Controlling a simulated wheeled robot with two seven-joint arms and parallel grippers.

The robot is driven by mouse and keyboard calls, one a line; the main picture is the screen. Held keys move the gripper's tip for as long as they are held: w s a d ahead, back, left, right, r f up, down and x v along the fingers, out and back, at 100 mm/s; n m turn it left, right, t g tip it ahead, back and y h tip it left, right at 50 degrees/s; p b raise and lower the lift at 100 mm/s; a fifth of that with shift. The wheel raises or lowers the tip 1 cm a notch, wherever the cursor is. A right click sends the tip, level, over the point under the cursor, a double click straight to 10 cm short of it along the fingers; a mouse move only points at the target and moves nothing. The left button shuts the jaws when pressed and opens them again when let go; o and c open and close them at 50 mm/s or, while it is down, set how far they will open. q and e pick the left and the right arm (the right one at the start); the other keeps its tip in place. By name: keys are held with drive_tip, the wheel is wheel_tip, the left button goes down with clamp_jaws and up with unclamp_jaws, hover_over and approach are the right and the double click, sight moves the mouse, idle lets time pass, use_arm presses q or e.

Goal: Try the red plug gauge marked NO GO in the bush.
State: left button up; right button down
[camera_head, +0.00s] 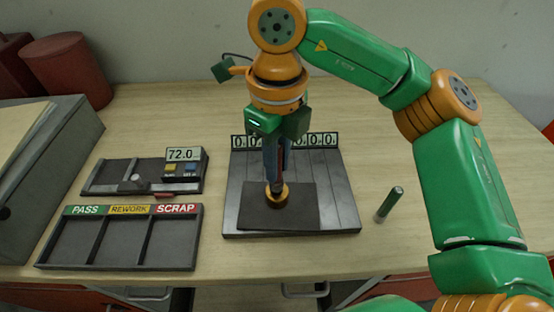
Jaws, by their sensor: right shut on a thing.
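The bush (277,200) is a brass-coloured ring on the dark square pad of a grey ribbed plate (340,205). My right gripper (274,180) points straight down over it, shut on the red plug gauge (280,168). Only a thin red strip of the gauge shows beside the fingers; its NO GO marking cannot be read. The fingertips and the gauge's lower end are at the bush's top, and I cannot tell whether the gauge is inside the bore or only above it. My left gripper is not in view.
A dark tray (118,268) labelled PASS, REWORK and SCRAP lies at the front left, its compartments empty. Behind it is a measuring device (186,171) reading 72.0. A row of digit displays (320,140) lines the plate's back edge.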

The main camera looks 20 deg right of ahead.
drive_tip(key=shift+r+p, duration=2.3)
drive_tip(key=shift+r, duration=0.5)
drive_tip(key=shift+f, duration=0.15)
